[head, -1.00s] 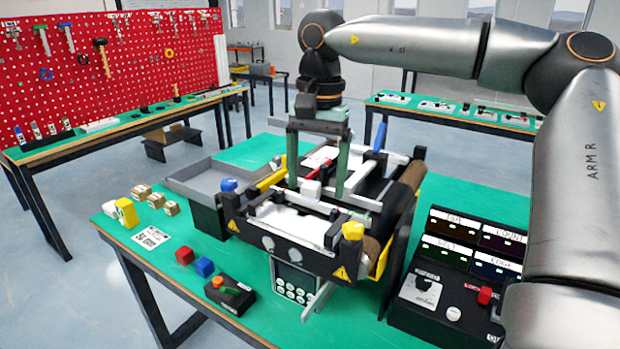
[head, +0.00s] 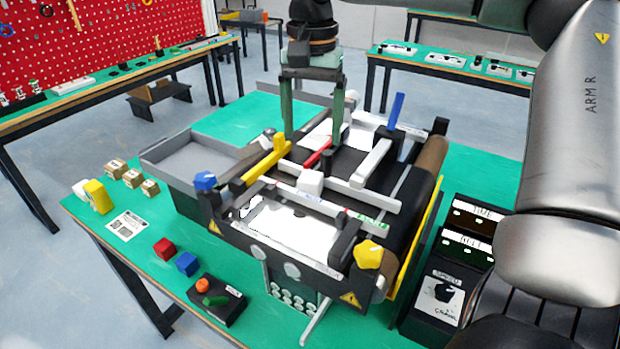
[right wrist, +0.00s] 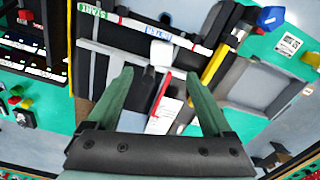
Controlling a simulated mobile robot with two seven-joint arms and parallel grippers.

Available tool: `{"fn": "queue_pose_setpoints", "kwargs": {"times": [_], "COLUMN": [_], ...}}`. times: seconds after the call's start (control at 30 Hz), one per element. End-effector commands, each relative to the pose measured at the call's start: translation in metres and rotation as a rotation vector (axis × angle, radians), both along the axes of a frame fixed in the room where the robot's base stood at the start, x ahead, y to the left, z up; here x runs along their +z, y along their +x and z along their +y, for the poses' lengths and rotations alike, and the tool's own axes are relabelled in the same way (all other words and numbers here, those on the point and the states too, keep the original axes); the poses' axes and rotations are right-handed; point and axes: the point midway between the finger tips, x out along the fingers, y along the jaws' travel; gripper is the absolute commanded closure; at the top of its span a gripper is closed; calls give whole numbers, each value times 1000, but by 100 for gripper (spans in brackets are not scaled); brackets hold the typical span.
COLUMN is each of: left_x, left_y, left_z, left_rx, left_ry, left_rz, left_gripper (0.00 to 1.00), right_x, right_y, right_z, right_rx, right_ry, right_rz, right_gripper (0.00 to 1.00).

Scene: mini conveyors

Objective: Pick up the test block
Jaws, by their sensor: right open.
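A small white block (head: 310,182) sits on the mini conveyor (head: 398,232), by a pale labelled rail across it; I take it for the test block. My right gripper (head: 312,143) is open and empty, its two green fingers pointing down over the conveyor, behind and above the block in the head view. In the right wrist view the open fingers (right wrist: 158,75) spread over the conveyor, and the white block (right wrist: 161,52) shows just beyond the tips, between them. My left gripper is out of view.
Yellow (head: 265,163), blue (head: 396,111) and white bars stand up around the conveyor top. A grey tray (head: 165,153) is to the left. Red (head: 164,248) and blue (head: 187,263) cubes and a button box (head: 216,300) lie in front. A black control panel (head: 437,290) stands right.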

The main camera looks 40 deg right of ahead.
Motion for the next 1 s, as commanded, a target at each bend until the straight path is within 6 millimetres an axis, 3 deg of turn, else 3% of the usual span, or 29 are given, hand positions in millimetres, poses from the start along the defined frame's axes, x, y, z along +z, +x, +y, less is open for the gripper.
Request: {"fn": "queue_pose_setpoints", "kwargs": {"times": [0.2, 0.47, 0.7, 1.0], "left_x": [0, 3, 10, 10], "left_y": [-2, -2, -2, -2], "left_z": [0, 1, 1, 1], "left_rx": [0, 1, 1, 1], "left_ry": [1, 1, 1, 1], "left_rz": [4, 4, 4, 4], "left_gripper": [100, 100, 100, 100], "right_x": [-41, -62, -97, -107], "right_y": [-1, 0, 3, 3], "right_z": [0, 0, 0, 0], "right_rx": [0, -1, -2, -2], "right_ry": [1, 1, 2, 0], "right_rz": [5, 4, 5, 0], "right_gripper": [15, 15, 15, 15]}}
